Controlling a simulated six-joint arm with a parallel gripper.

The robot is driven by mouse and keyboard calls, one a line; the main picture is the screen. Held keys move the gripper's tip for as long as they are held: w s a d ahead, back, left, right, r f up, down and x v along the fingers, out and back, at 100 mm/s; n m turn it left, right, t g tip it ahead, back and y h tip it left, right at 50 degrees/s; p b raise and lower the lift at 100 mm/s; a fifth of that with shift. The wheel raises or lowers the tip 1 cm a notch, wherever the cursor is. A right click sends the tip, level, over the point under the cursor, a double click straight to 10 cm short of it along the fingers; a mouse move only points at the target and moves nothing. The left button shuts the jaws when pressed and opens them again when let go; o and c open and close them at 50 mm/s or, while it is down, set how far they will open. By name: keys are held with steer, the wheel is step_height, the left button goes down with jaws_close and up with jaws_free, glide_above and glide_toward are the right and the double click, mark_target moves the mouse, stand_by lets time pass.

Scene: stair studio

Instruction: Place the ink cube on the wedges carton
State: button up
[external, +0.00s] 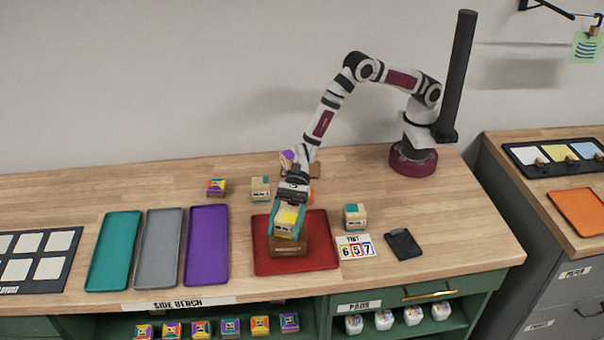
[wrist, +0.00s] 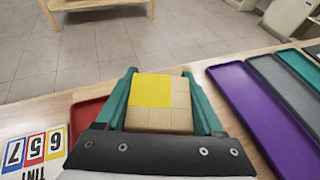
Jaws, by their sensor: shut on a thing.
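My gripper (external: 288,219) is shut on a pale wooden cube (wrist: 158,104) with a yellow patch on its top; its teal fingers stand on both sides of the cube. The print on it is too small to read, so I cannot confirm it is the ink cube. A brown carton (external: 290,247) stands on the red tray (external: 325,258) directly below the held cube in the external view. Its label is unreadable, and I cannot tell whether the cube touches it. The gripper hides part of the carton, which does not show in the wrist view.
Cubes with coloured patches stand behind (external: 261,189), at the left (external: 217,187) and at the right (external: 355,217). Teal (external: 113,250), grey (external: 163,250) and purple (external: 206,247) trays lie left. A number card (external: 356,248) and dark pad (external: 403,244) lie right.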

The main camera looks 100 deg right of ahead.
steer(key=o, duration=1.5)
steer(key=shift+r, duration=0.1)
steer(key=v, duration=1.2)
steer(key=s+d+r+n+g+h, duration=0.1)
steer(key=s+d+r+n+g, duration=0.2)
steer(key=s+r+n, duration=0.45)
steer(key=s+d+r+n+g+h, duration=0.2)
steer(key=s+d+r+n+g, duration=0.15)
steer(key=s, duration=0.75)
steer(key=s+d+n+h, duration=0.2)
steer(key=s+d, duration=0.2)
steer(key=d, duration=0.1)
steer(key=s+d+f+n+h, duration=0.1)
steer(key=s+d+n+h, duration=0.1)
steer(key=s+d+h, duration=0.1)
steer(key=s+d+n+t+h, duration=0.1)
steer(key=s+d+n+h, duration=0.1)
steer(key=s+d, duration=0.4)
steer(key=shift+d+f+h, duration=0.25)
steer(key=shift+d+h, duration=0.15)
steer(key=shift+d, duration=0.05)
